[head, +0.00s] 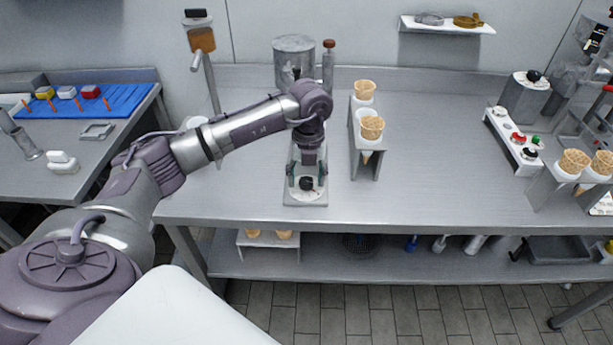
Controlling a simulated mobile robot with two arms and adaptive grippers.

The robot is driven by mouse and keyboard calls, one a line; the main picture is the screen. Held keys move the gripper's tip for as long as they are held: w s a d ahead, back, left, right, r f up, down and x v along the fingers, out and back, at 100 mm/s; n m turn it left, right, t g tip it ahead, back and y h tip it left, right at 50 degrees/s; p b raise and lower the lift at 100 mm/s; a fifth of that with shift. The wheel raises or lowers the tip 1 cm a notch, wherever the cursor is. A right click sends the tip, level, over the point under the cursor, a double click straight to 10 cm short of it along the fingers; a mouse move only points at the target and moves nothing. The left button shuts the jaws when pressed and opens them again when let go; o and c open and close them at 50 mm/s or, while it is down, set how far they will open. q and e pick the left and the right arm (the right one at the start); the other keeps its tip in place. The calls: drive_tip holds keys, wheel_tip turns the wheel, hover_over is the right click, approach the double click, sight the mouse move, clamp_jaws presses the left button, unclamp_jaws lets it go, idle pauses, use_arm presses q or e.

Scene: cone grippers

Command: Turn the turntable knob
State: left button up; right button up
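The turntable's base is a pale metal plate (306,199) near the front edge of the steel counter, left of the middle. A black knob (306,184) stands on it. My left gripper (306,174) points down over the plate, with its dark fingers spread to the left and right. The knob shows between and slightly in front of the fingertips. I cannot tell whether they touch it. My arm and gripper hide the rear of the turntable. My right gripper is not in view.
A metal stand with waffle cones (372,128) stands just right of my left gripper. A grey metal canister (294,60) is behind. A strip with coloured knobs (513,142) and another cone stand (575,161) are at right. The counter's middle (435,150) is clear.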

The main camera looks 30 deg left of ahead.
sight(309, 180)
use_arm(q)
drive_tip(key=shift+r, duration=0.1)
wheel_tip(309, 180, up, 12)
drive_tip(key=shift+w+d, duration=0.15)
idle(0.3)
idle(0.4)
